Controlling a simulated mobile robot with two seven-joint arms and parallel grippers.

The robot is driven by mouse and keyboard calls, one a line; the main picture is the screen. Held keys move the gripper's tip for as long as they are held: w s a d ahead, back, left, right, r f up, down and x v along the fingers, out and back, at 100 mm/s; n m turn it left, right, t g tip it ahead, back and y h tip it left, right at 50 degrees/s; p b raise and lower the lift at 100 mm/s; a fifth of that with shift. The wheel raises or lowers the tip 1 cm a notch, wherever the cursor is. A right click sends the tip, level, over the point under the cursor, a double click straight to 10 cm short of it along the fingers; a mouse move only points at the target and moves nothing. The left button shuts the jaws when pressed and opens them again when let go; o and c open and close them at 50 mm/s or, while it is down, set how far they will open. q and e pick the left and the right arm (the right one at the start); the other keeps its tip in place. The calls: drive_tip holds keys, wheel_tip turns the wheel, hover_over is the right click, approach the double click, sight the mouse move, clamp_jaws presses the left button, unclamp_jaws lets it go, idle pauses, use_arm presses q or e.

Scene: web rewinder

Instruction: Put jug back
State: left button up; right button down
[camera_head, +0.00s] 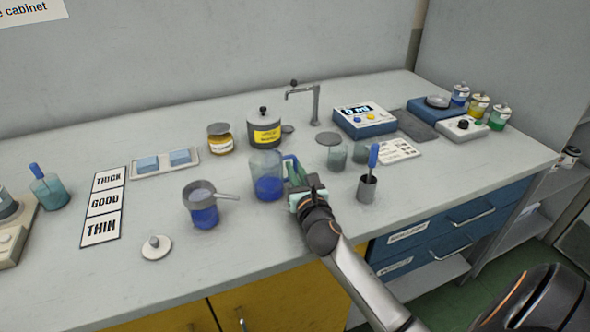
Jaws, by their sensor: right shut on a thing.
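The jug (267,178) is clear, with blue liquid in its lower part and a blue handle on its right side. It stands upright at the middle of the bench, or very close above it; I cannot tell which. My right gripper (297,186) reaches in from the lower right and is shut on the jug's handle. The gripper hides part of the handle. My left gripper is not in view.
A cup with blue liquid (204,212) stands left of the jug, and a metal pot with a blue-handled tool (367,188) stands right. Bench (110,290) front is clear.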

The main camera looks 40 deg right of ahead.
drive_tip(key=c, duration=0.9)
unclamp_jaws()
drive_tip(key=shift+r, duration=0.2)
drive_tip(key=v, duration=1.2)
drive_tip(key=shift+p, duration=0.3)
